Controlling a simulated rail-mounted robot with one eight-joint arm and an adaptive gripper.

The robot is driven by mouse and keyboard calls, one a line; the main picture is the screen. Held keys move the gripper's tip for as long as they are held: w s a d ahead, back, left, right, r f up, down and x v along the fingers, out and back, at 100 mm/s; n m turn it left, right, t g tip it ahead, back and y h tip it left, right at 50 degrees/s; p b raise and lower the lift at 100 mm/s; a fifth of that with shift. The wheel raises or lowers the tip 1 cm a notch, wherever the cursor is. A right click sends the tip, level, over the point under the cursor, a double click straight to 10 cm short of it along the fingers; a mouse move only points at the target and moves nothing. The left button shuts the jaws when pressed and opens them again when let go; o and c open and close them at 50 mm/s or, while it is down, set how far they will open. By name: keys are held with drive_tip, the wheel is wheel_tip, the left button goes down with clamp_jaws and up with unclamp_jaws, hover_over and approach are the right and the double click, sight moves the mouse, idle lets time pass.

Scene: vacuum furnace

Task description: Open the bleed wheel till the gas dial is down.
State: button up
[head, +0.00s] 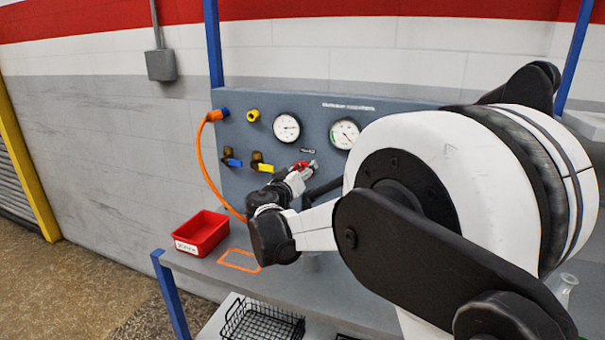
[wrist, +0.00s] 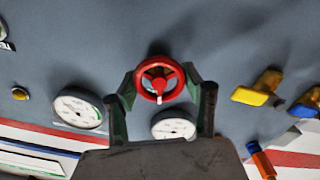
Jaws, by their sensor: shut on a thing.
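The bleed wheel (head: 302,166) is a small red handwheel on the grey panel. In the wrist view the red wheel (wrist: 160,70) sits between the two fingers of my gripper (wrist: 161,88), with a finger against each side of its rim. In the head view my gripper (head: 295,180) reaches the wheel from below and partly hides it. Two round white dials are above the wheel, a left dial (head: 286,127) and a right dial (head: 344,133) with a green band. I cannot tell which is the gas dial; their needles are too small to read surely.
A blue-handled valve (head: 232,162) and a yellow-handled valve (head: 262,166) are left of the wheel. An orange hose (head: 202,150) hangs from the panel's left side. A red bin (head: 201,233) stands on the bench beside an orange outlined square (head: 239,260).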

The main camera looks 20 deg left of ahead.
drive_tip(key=n+b, duration=0.1)
drive_tip(key=n, duration=0.5)
drive_tip(key=shift+a+f+b, duration=0.1)
drive_tip(key=shift+b, duration=0.25)
drive_tip(key=n+b, duration=0.1)
drive_tip(key=n, duration=0.5)
drive_tip(key=shift+f+n, duration=0.1)
drive_tip(key=shift+n, duration=0.3)
drive_tip(key=n+b, duration=0.1)
drive_tip(key=n, duration=0.5)
drive_tip(key=shift+f, duration=0.1)
drive_tip(key=n, duration=0.5)
drive_tip(key=shift+f+n, duration=0.1)
drive_tip(key=shift+n, duration=0.3)
drive_tip(key=o, duration=1.2)
drive_tip(key=s, duration=1.2)
drive_tip(key=shift+a, duration=0.1)
